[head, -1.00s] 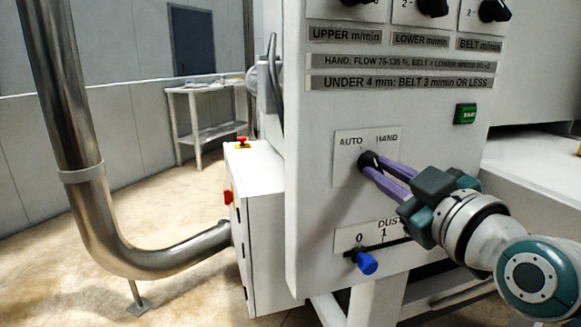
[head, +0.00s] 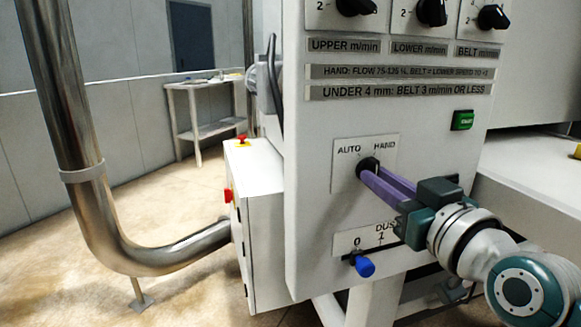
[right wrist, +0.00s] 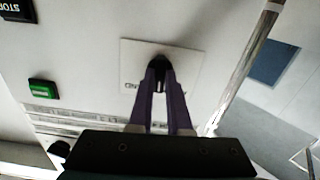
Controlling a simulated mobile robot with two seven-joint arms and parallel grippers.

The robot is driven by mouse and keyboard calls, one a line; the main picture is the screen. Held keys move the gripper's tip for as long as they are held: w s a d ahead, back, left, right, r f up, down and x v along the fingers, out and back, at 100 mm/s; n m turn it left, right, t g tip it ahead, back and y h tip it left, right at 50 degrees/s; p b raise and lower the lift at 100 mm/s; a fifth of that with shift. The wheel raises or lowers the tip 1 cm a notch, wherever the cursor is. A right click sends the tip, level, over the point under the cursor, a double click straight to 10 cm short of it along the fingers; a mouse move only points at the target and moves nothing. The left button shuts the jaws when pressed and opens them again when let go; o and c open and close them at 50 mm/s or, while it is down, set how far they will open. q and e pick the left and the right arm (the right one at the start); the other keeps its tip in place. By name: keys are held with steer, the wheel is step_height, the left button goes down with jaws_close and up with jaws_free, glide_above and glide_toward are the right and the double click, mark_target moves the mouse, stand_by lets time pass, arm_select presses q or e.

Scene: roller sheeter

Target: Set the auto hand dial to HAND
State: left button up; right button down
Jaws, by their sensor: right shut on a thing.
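The auto hand dial (head: 368,163) is a small black knob on a pale plate marked AUTO at left and HAND at right. It also shows in the right wrist view (right wrist: 159,63), between the fingertips. My right gripper (head: 370,170) is shut on the dial, its two purple fingers reaching in from the lower right. In the right wrist view the fingers (right wrist: 160,72) stand on either side of the knob. The fingers partly cover the knob, so I cannot tell exactly where its pointer stands. My left gripper is not in view.
Below the dial is the dust switch with a blue knob (head: 365,266), close under my right gripper. A green button (head: 462,120) is at the upper right, and black speed knobs (head: 432,11) line the top. A steel pipe (head: 72,130) stands at left.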

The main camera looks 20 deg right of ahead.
steer(key=shift+m+p, duration=0.65)
steer(key=shift+m, duration=2.75)
steer(key=c, duration=0.9)
jaws_free()
steer(key=shift+o, duration=0.2)
steer(key=s, duration=1)
steer(key=shift+a, duration=0.4)
